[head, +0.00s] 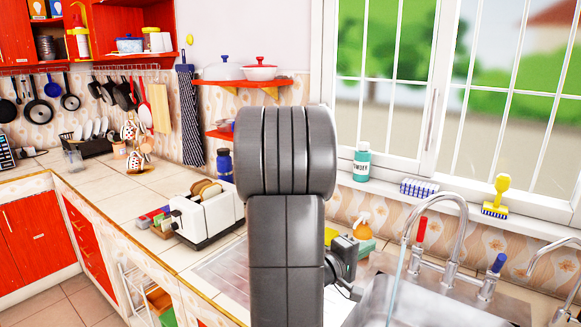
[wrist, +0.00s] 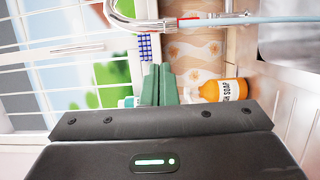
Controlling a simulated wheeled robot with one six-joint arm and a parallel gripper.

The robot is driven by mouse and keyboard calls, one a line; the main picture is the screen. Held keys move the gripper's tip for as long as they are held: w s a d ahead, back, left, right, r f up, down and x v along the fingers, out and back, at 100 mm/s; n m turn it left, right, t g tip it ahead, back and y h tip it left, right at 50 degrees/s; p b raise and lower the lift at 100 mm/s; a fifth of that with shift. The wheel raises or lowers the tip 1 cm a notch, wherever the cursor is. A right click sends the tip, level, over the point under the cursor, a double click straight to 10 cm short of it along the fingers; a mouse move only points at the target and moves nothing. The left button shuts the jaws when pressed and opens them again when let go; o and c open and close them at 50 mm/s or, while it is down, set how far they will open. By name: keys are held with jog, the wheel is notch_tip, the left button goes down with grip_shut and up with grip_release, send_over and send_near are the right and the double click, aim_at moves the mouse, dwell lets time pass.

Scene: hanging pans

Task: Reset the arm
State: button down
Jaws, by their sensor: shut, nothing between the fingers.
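My gripper (wrist: 158,84) shows in the wrist view as two green fingers. They are pressed together and hold nothing. In the head view my grey arm (head: 286,200) stands upright in the middle, over the counter beside the sink.
The sink (head: 430,300) and running tap (head: 459,230) are at the right. A toaster (head: 205,215) with bread stands left of my arm. Several pans (head: 39,108) hang on the left wall. A wall shelf (head: 240,82) holds pots. Open floor lies at the lower left.

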jog(key=w+a+x, duration=0.1)
jog(key=x, duration=1.1)
jog(key=shift+w+d, duration=0.25)
jog(key=shift+w, duration=0.1)
jog(key=shift+p, duration=0.3)
